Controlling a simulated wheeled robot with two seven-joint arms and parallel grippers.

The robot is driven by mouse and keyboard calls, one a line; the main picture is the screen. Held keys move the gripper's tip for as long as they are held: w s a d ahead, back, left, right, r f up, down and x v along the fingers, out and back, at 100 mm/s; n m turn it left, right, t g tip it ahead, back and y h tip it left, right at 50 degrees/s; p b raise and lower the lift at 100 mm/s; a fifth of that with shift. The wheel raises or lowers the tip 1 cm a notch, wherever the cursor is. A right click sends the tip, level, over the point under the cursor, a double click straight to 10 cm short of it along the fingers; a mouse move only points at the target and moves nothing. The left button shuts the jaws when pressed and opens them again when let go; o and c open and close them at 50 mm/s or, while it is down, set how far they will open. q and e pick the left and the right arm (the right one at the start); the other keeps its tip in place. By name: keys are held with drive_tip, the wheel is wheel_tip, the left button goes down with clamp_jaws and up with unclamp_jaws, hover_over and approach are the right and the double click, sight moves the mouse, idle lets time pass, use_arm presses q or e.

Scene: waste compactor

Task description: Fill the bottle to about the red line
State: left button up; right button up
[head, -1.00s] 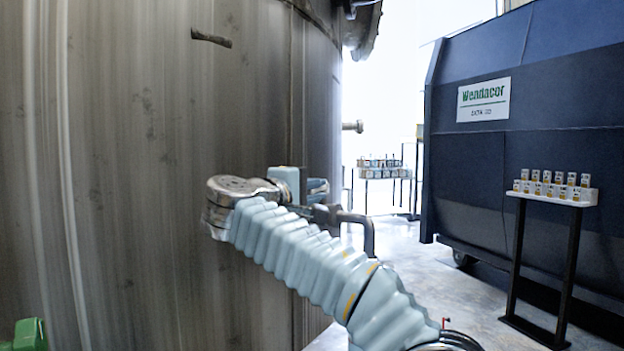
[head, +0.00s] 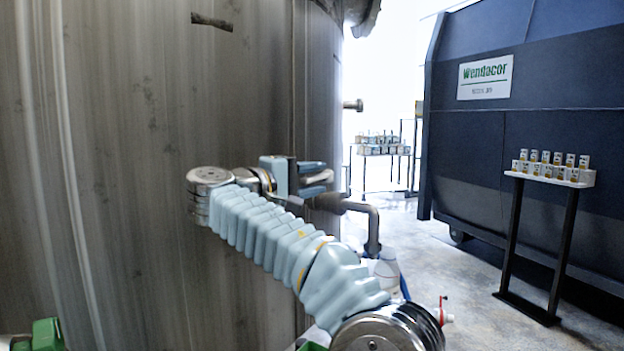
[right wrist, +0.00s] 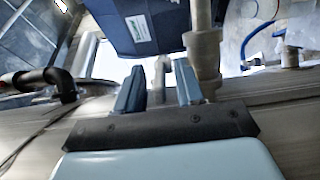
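A white bottle (head: 387,267) stands below the down-turned end of a grey bent pipe spout (head: 362,209) on the tank's side. Its lower part is partly hidden, and I cannot make out a red line or its fill level. My right gripper (head: 318,178) is beside the tank, just above and left of the spout pipe. In the right wrist view its two blue-grey fingers (right wrist: 160,78) are apart. A grey metal piece shows between or behind them; I cannot tell whether they touch it. My left gripper is not in view.
The big steel tank (head: 120,160) fills the left. A red-capped item (head: 444,313) is low at centre right. A stand with small sample bottles (head: 550,174) is in front of the dark blue compactor (head: 530,110). A farther shelf (head: 380,150) stands behind. Floor between is clear.

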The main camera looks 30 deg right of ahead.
drive_tip(key=v, duration=1.3)
drive_tip(key=shift+a, duration=0.4)
drive_tip(key=shift+s, duration=0.1)
idle(0.5)
